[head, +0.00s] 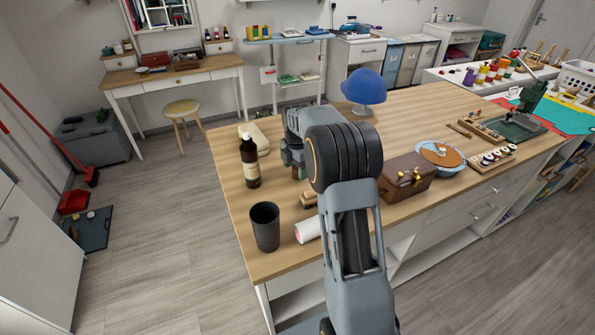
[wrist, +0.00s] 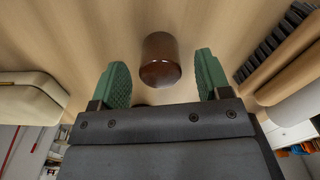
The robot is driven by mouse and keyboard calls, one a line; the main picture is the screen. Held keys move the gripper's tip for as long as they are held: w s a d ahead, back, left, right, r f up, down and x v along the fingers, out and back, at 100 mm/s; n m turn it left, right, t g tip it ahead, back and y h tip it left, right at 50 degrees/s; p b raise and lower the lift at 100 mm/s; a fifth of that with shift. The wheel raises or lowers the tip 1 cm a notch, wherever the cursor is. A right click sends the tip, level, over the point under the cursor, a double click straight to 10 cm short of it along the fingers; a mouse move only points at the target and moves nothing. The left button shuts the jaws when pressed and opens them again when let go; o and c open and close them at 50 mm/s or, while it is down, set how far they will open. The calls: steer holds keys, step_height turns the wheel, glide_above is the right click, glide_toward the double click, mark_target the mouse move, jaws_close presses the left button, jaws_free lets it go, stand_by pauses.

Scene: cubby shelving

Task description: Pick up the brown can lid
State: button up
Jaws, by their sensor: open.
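A small brown cylindrical thing with a shiny, darker end, which looks to be the brown can lid (wrist: 160,60), is on the wooden tabletop in the wrist view. My gripper (wrist: 160,82) has its two green fingers spread apart, one on each side of the lid. Bare wood shows between the lid and each finger, so neither touches it. In the head view my gripper (head: 293,163) is low over the near left part of the table. I cannot make out the lid there; my arm and gripper seem to hide it.
A brown bottle (head: 249,162) stands left of my gripper, with a dark cup (head: 265,227) in front. A cream case (wrist: 30,98) and a brush (wrist: 280,55) flank the gripper. A brown box (head: 406,178) and blue cap (head: 364,87) are further right. Clear tabletop lies behind.

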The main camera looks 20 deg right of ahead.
steer(key=shift+f, duration=0.2)
steer(key=shift+c, duration=0.4)
steer(key=c, duration=0.9)
steer(key=shift+o, duration=0.2)
steer(key=shift+r, duration=0.1)
